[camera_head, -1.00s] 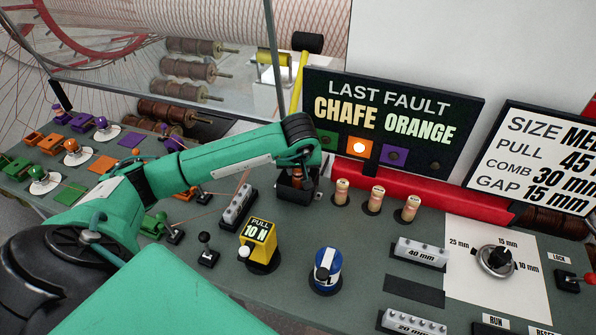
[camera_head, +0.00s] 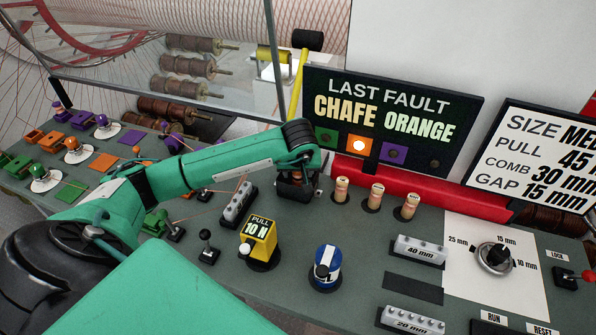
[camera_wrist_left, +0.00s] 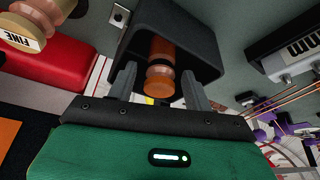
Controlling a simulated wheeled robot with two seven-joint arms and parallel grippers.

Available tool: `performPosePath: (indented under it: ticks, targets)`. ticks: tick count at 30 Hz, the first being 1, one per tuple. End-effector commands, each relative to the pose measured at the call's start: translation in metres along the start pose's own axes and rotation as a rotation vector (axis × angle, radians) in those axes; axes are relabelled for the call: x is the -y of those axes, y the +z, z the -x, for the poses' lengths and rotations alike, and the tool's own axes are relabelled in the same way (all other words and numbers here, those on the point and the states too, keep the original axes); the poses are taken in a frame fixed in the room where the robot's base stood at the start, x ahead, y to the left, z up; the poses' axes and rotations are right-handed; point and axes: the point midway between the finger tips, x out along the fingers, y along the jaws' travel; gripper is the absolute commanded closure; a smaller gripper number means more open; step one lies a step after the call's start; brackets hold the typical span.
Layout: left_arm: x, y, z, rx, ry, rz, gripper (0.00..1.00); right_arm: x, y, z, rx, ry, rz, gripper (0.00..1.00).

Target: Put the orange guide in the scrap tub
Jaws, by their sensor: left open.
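My left gripper (camera_head: 298,178) is at the black scrap tub (camera_head: 296,194), behind the yellow block, with its fingers pointing down. In the left wrist view my gripper (camera_wrist_left: 160,77) is open, one finger on each side of the orange guide (camera_wrist_left: 160,88). The guide is a short orange-brown cylinder with a pale band. It lies partly inside the mouth of the dark tub (camera_wrist_left: 207,52), with gaps showing beside the fingers. I cannot tell how deep it rests in the tub. My right gripper is not in view.
Several beige spare guides (camera_head: 376,196) stand right of the tub. A yellow PULL block (camera_head: 260,240) and a blue-and-white knob (camera_head: 326,266) stand in front. A fault sign (camera_head: 385,120) rises behind. A clear guard (camera_head: 165,70) hangs over the back left.

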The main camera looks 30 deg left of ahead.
Motion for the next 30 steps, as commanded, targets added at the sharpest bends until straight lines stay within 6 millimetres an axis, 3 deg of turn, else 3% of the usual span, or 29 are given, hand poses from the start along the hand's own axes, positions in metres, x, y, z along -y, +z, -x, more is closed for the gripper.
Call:
performPosePath:
  ticks: [15,21,30]
  targets:
    - [-0.001,-0.001,0.098,-0.004,0.003,0.0,0.49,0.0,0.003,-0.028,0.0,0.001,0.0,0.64]
    - [0.0,0.0,0.117,-0.001,0.001,0.0,0.49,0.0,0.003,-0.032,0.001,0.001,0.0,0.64]
    - [0.0,0.0,0.121,0.0,0.0,0.0,0.49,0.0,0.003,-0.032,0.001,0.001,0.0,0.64]
